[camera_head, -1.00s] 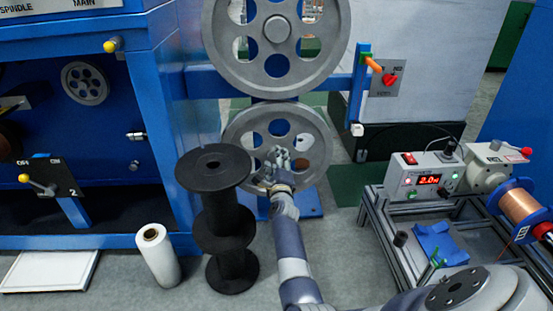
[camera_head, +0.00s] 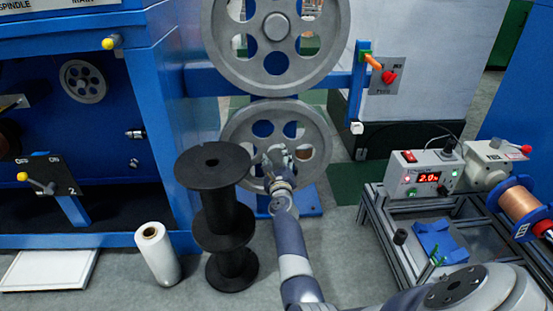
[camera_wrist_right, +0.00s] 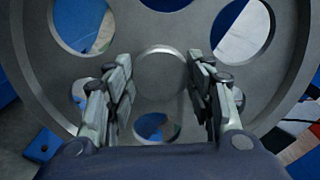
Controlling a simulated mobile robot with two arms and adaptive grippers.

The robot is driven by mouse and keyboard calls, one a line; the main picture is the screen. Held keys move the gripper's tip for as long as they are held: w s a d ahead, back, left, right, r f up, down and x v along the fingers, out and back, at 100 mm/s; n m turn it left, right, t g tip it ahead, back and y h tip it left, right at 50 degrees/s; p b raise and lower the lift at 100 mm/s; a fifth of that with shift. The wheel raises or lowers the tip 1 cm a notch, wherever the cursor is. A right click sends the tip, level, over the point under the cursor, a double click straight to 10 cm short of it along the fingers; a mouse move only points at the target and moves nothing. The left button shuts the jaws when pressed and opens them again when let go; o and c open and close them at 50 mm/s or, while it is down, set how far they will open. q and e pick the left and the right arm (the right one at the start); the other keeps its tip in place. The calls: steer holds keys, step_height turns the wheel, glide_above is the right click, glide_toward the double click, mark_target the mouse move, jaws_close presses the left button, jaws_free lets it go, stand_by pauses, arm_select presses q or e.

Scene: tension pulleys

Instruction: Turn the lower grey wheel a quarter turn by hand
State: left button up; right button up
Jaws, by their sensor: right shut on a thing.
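The lower grey wheel (camera_head: 318,126) stands upright below a larger grey wheel (camera_head: 276,82). It has round holes through its face. My right gripper (camera_head: 277,155) reaches its front near the centre. In the right wrist view the two fingers (camera_wrist_right: 160,68) are shut on the lower wheel, one on each side of its round hub (camera_wrist_right: 163,78). The exact contact at the fingertips is hard to see. The black spool hides the wheel's lower left part, and my wrist hides some of its lower face. My left gripper is not in view.
A black spool (camera_head: 228,220) stands close left of my right forearm, with a white roll (camera_head: 157,253) beside it. A metal frame at right carries a control box (camera_head: 424,174) and a copper spool (camera_head: 519,204).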

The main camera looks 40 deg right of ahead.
steer(key=shift+d+r, duration=0.2)
steer(key=shift+r, duration=0.2)
steer(key=o, duration=1.5)
steer(key=shift+w, duration=0.1)
steer(key=shift+c, duration=0.2)
steer(key=shift+o, duration=0.3)
steer(key=shift+f, duration=0.25)
steer(key=shift+a+f, duration=0.1)
steer(key=shift+a, duration=0.05)
